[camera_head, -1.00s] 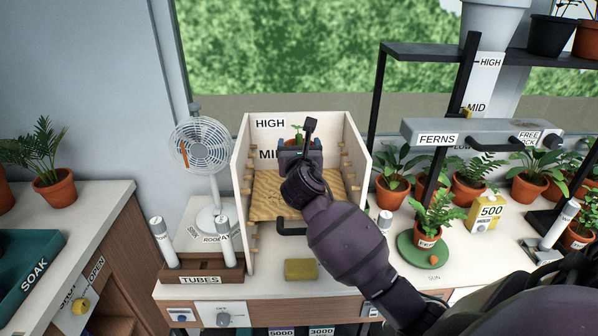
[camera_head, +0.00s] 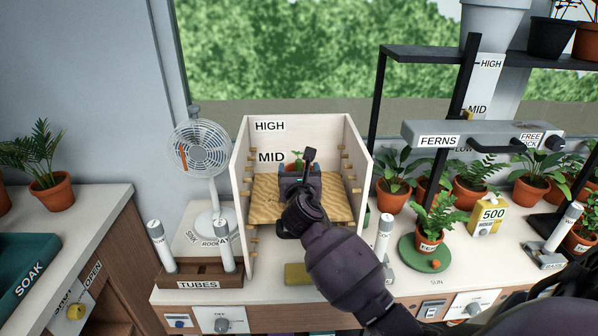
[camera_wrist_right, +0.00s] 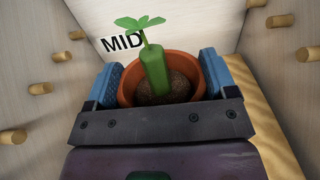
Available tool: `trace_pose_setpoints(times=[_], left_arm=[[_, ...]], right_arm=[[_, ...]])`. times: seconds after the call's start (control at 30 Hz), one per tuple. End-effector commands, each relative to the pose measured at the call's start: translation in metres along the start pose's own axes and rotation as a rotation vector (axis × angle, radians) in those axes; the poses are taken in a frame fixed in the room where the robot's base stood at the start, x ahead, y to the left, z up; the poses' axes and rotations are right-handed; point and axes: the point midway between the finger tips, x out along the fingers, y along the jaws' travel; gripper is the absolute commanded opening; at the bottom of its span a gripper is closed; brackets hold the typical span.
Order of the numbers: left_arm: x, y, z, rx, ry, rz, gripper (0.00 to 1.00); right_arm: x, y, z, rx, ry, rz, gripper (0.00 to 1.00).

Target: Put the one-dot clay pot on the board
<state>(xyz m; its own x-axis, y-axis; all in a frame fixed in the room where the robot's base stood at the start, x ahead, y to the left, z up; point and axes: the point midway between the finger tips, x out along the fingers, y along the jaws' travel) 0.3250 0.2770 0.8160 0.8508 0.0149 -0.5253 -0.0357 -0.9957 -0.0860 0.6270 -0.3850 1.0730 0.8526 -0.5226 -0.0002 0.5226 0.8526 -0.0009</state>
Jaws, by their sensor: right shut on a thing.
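The clay pot (camera_wrist_right: 129,91) is orange, with dark soil and a small green plant (camera_wrist_right: 153,66). It sits between the blue finger pads of my right gripper (camera_wrist_right: 160,92), which is shut on it. In the head view, my right gripper (camera_head: 299,172) is in front of the pot (camera_head: 296,162), over the wooden board (camera_head: 268,197) inside the white open box. The gripper hides most of the pot there, so its dots and whether it touches the board cannot be told. My left gripper is not in view.
The white box (camera_head: 241,190) has side walls with wooden pegs and HIGH and MID labels. A fan (camera_head: 202,150) and a TUBES rack (camera_head: 200,274) stand left. A yellow block (camera_head: 297,273) lies in front. Potted ferns (camera_head: 436,222) stand right.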

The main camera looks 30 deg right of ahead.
Motion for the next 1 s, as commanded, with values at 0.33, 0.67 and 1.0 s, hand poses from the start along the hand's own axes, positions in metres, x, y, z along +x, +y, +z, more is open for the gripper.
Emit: trace_pose_setpoints(times=[0.33,0.67,1.0], left_arm=[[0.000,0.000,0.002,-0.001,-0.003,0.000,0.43],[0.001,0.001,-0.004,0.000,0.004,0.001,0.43],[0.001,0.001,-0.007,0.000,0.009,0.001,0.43]], right_arm=[[0.000,0.000,-0.001,0.000,0.000,0.000,1.00],[-0.025,0.000,0.002,0.001,0.001,0.001,1.00],[-0.090,-0.001,0.002,0.001,0.001,0.000,1.00]])
